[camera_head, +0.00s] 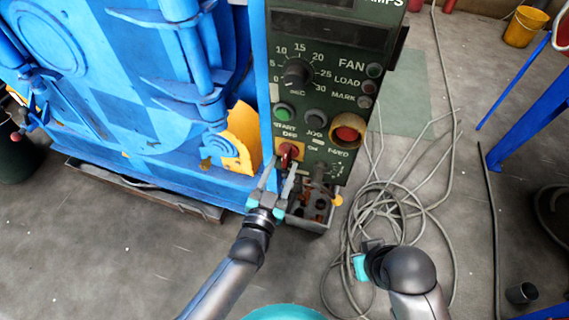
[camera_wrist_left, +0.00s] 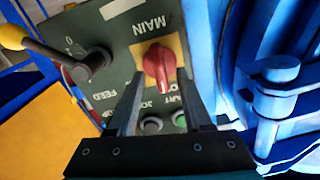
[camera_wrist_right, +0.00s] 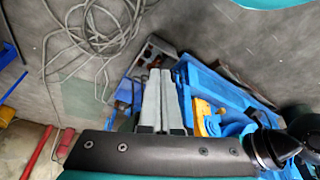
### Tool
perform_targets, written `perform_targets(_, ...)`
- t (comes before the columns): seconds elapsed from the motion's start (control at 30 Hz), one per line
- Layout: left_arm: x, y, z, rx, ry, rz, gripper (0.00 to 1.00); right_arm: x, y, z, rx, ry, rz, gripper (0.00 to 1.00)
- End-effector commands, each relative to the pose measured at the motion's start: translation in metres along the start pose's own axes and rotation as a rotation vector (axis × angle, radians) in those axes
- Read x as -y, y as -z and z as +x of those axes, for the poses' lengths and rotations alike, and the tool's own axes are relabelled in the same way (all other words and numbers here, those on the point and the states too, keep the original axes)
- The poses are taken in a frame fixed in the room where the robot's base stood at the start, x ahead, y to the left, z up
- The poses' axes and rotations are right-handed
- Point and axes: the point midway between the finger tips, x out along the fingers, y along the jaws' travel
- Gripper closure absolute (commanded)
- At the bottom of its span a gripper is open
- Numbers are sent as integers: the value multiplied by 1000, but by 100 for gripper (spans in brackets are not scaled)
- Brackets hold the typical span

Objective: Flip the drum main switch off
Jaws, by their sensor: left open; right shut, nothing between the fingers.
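The main switch (camera_head: 288,150) is a red rotary knob on a yellow plate, low on the dark green control panel (camera_head: 325,100). In the left wrist view the red switch (camera_wrist_left: 158,65) is below the word MAIN in that upside-down picture, its handle pointing down toward my fingers. My left gripper (camera_head: 281,168) is open just below the switch. In the left wrist view its fingertips (camera_wrist_left: 160,88) lie on either side of the handle's end; contact cannot be told. My right gripper (camera_head: 362,262) is low over the floor, away from the panel. Its fingers (camera_wrist_right: 159,72) are together and empty.
The blue drum machine (camera_head: 140,100) stands left of the panel. START (camera_head: 284,112) and JOG buttons sit above the switch, and a red button (camera_head: 347,133) with a yellow collar is to the right. Loose cables (camera_head: 385,205) lie on the floor. A yellow bucket (camera_head: 524,27) stands far right.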

Motion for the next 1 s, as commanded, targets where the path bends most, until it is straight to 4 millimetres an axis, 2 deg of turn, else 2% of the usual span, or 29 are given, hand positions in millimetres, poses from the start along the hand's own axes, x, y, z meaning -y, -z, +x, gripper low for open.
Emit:
perform_targets(0.23,0,-1,21,0,1,0,50,-1,6,-16,-26,-2,1,100)
perform_targets(0.63,0,0,25,2,0,0,50,-1,8,-21,-30,-2,1,100)
perform_targets(1.0,0,0,25,1,0,0,90,-1,8,-21,-30,-3,2,100)
